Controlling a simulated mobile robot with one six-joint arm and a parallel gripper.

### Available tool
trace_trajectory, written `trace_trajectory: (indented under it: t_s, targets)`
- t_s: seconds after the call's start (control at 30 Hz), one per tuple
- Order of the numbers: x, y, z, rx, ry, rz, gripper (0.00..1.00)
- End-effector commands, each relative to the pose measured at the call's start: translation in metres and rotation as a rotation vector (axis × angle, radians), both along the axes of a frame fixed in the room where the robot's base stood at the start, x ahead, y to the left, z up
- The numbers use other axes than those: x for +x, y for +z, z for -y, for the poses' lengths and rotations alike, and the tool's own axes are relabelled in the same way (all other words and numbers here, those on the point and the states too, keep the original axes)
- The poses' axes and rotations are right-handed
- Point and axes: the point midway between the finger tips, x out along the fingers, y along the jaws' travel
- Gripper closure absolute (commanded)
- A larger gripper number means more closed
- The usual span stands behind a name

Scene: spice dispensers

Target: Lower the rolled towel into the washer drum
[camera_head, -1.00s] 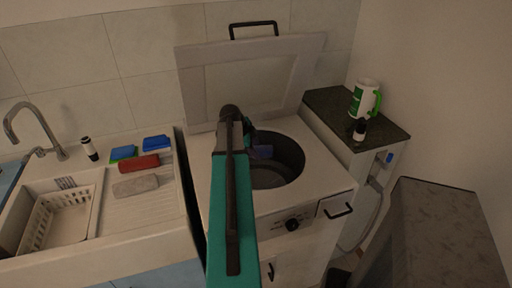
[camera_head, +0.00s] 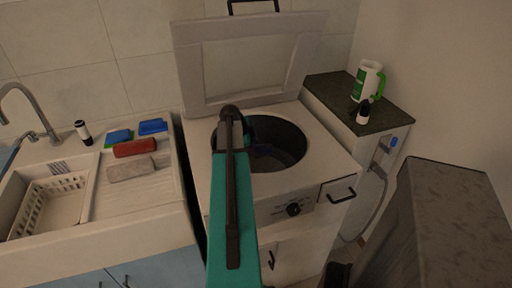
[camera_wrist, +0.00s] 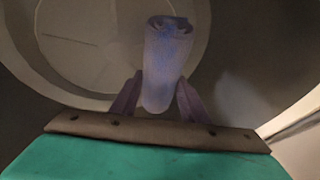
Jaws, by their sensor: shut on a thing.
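The washer (camera_head: 335,172) stands in the middle of the head view with its lid (camera_head: 308,62) raised at the back. Its round drum (camera_head: 292,146) is open at the top. In the wrist view, my gripper (camera_wrist: 158,98) is shut on the rolled towel (camera_wrist: 166,62), a blue-purple roll between the two fingers. The drum wall and floor (camera_wrist: 80,45) show behind and around the towel.
Left is a sink counter with a white basket (camera_head: 48,205), a red block (camera_head: 135,148), a grey block (camera_head: 131,169), blue and green items and a small bottle (camera_head: 83,132). Right, a dark countertop holds a green-white jug (camera_head: 368,82) and a bottle (camera_head: 363,111). A grey cabinet (camera_head: 455,225) stands front right.

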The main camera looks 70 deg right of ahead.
Motion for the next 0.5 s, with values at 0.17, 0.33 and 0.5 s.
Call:
trace_trajectory:
  t_s: [0.17,0.33,0.5]
  targets:
    - [0.0,-0.018,0.0,0.001,0.001,-0.001,0.84]
    - [0.0,-0.031,0.0,0.0,0.001,0.0,0.84]
    - [0.0,-0.042,0.0,0.0,0.001,0.0,0.84]
